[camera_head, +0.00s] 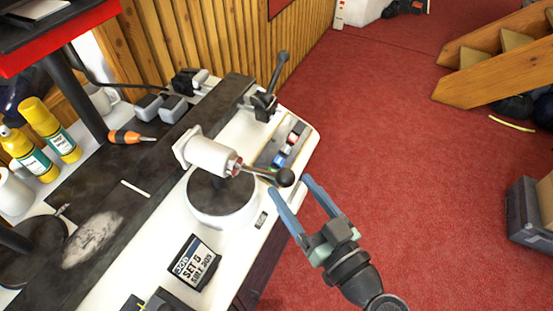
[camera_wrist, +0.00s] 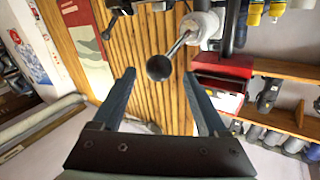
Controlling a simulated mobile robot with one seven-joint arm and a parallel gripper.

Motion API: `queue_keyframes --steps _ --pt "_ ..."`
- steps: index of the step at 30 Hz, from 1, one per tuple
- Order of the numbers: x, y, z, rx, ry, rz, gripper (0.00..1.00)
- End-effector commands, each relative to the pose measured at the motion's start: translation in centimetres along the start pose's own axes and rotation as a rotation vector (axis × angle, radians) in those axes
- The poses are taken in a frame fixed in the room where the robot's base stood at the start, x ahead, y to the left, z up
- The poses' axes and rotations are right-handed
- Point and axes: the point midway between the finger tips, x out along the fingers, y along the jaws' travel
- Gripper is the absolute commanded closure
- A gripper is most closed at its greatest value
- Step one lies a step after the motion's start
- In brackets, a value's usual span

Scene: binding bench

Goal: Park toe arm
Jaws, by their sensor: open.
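A lever with a dark ball knob (camera_head: 285,177) sticks out to the right from a white cylindrical housing (camera_head: 210,157) above a round base (camera_head: 220,205) on the bench. I cannot tell whether this lever or the black lever (camera_head: 265,99) farther back is the toe arm. My gripper (camera_head: 290,186) is open, its two blue-grey fingers pointing at the ball knob from the bench's right side. Contact is not visible.
A panel with coloured parts (camera_head: 284,145) lies behind the knob. Yellow bottles (camera_head: 48,130) and an orange-handled tool (camera_head: 125,137) are at left. Red floor (camera_head: 400,130) is open to the right.

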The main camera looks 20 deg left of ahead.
Motion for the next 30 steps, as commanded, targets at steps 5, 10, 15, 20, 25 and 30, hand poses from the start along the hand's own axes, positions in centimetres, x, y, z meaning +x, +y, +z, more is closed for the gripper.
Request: queue_keyframes --steps 5,10,15,20,25,30 --pt "3.7 0.0 -0.3 0.0 0.0 -0.002 0.24" --pt "6.0 0.0 -0.2 -0.001 0.0 0.0 0.24" --pt "7.0 0.0 -0.1 -0.002 0.0 0.001 0.24" --pt "7.1 0.1 0.0 -0.002 0.0 0.002 0.24" --pt "7.0 0.1 0.0 -0.001 0.0 0.002 0.35" --pt "7.0 0.1 0.0 -0.001 0.0 0.002 0.66"
